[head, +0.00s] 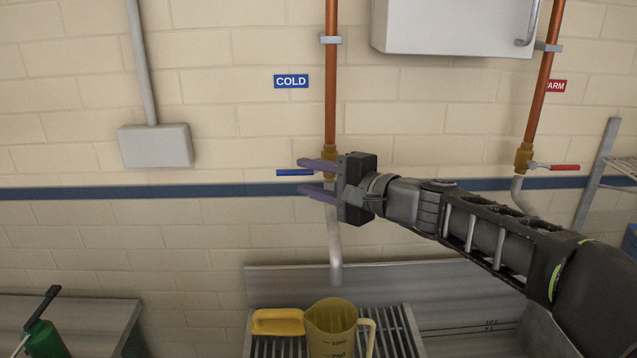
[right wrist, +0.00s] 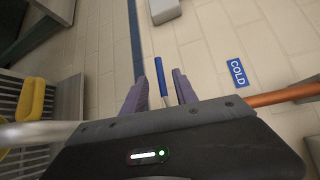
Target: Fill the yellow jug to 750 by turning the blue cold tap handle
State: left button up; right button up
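The blue cold tap handle (head: 294,172) points left, crosswise to the copper pipe (head: 331,80) under the COLD sign. My right gripper (head: 312,178) is open at the tap, one finger above the handle line and one below. In the right wrist view the handle (right wrist: 160,75) lies between the spread fingers (right wrist: 160,88), with a gap on each side. The yellow jug (head: 332,325) stands upright on the slatted rack below the grey spout (head: 336,272). A 750 mark shows on its front. No water stream is visible. My left gripper is out of view.
A yellow piece (head: 277,322) lies left of the jug. The red-handled warm tap (head: 560,167) is at right. A white cabinet (head: 455,25) hangs above, and a grey box (head: 155,146) is on the wall at left. A green container (head: 42,340) is at lower left.

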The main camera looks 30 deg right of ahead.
aim_at(295, 174)
jog(key=shift+b+x, duration=0.8)
jog(key=shift+x, duration=1.85)
jog(key=shift+c, duration=0.2)
grip_shut()
dwell(0.4)
